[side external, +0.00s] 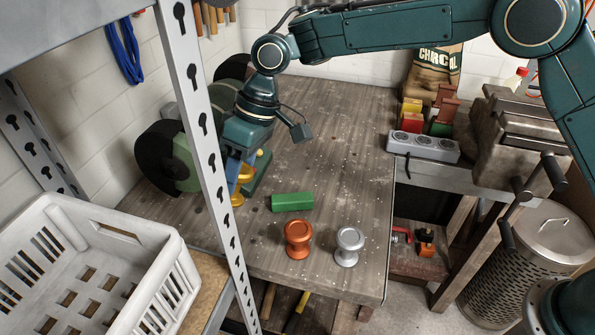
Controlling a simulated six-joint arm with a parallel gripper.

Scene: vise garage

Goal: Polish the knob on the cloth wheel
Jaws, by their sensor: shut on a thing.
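My gripper (239,178) points down beside the green bench grinder, partly hidden by the grey shelf post. It is shut on a brass-coloured knob (237,199), whose lower end shows below the fingers. The grinder has a dark round wheel or guard (157,158) at the near left and another dark round shape behind my wrist. I cannot tell which is the cloth wheel, or whether the knob touches a wheel. A copper-coloured knob (298,239) and a silver knob (348,246) stand upright near the bench's front edge. A green block (292,202) lies behind them.
The wooden bench (330,130) is clear in its middle and back. The grey shelf post (203,130) and a white crate (150,240) stand at the left. A grey power strip (423,147) and a vise (510,125) are at the right, near a metal bin (520,265).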

